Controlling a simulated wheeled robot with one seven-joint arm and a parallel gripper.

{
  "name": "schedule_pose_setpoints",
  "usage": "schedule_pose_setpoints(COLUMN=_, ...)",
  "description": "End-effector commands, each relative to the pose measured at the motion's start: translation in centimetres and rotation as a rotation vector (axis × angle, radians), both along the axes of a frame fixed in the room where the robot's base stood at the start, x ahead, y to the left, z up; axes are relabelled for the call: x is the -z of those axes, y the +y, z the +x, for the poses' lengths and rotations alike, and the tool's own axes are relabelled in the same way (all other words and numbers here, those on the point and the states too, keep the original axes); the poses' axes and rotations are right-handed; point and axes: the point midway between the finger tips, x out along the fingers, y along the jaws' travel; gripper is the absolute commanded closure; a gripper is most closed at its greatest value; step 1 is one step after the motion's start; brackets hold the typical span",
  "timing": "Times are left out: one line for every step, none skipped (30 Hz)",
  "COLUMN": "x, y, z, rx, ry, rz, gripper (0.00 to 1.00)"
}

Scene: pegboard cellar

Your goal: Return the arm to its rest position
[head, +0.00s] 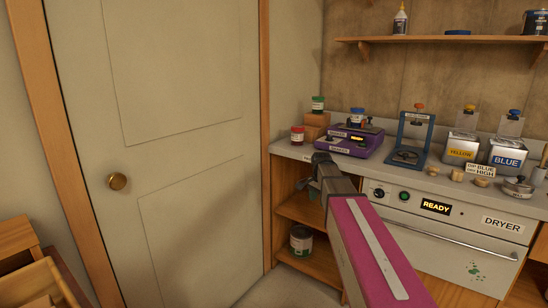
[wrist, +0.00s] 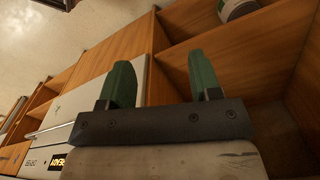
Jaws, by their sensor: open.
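My arm reaches in from the lower right of the head view, with a magenta link and a grey stripe along it. My gripper (wrist: 160,88) shows large in the wrist view, with two green fingers standing apart and nothing between them. In the head view my gripper is at the far end of the arm, near the left front edge of the counter (head: 292,150), above and in front of the wooden shelf unit (head: 300,208). Its fingers are mostly hidden there behind the wrist.
A dryer (head: 455,235) with a READY display stands under the counter. A purple shaker (head: 352,140), a blue press (head: 412,138), yellow and blue tins, and red and green jars stand on top. A can (head: 301,240) sits on the lower shelf. A closed door (head: 170,130) fills the left.

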Motion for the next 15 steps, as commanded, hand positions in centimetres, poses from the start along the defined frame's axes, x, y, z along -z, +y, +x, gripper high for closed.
schedule_pose_setpoints(x=2.2, y=0.0, z=-2.6, rx=-0.071, ry=0.004, rz=0.001, gripper=0.42)
schedule_pose_setpoints(x=3.2, y=0.0, z=-3.6, rx=-0.115, ry=0.004, rz=0.000, gripper=0.42)
schedule_pose_setpoints(x=4.6, y=0.0, z=-4.9, rx=-0.175, ry=0.004, rz=0.000, gripper=0.42)
schedule_pose_setpoints(x=5.6, y=0.0, z=-5.9, rx=-0.220, ry=0.003, rz=0.000, gripper=0.42)
schedule_pose_setpoints(x=6.6, y=0.0, z=-6.9, rx=-0.265, ry=0.004, rz=0.000, gripper=0.42)
schedule_pose_setpoints(x=7.8, y=0.0, z=-8.3, rx=-0.325, ry=0.003, rz=0.000, gripper=0.42)
schedule_pose_setpoints(x=8.7, y=0.0, z=-9.3, rx=-0.369, ry=0.004, rz=0.000, gripper=0.42)
schedule_pose_setpoints(x=9.5, y=0.0, z=-10.3, rx=-0.414, ry=0.003, rz=-0.001, gripper=0.42)
schedule_pose_setpoints(x=10.7, y=0.0, z=-11.8, rx=-0.474, ry=0.003, rz=0.000, gripper=0.42)
schedule_pose_setpoints(x=11.5, y=0.0, z=-12.8, rx=-0.519, ry=0.002, rz=0.000, gripper=0.42)
schedule_pose_setpoints(x=12.2, y=0.0, z=-13.9, rx=-0.563, ry=0.003, rz=0.000, gripper=0.42)
schedule_pose_setpoints(x=13.1, y=0.0, z=-15.3, rx=-0.620, ry=0.002, rz=-0.001, gripper=0.42)
schedule_pose_setpoints(x=13.8, y=0.0, z=-16.2, rx=-0.662, ry=0.002, rz=-0.001, gripper=0.42)
schedule_pose_setpoints(x=14.4, y=0.0, z=-17.1, rx=-0.702, ry=0.001, rz=-0.002, gripper=0.42)
schedule_pose_setpoints(x=15.1, y=0.0, z=-18.3, rx=-0.750, ry=0.001, rz=-0.002, gripper=0.42)
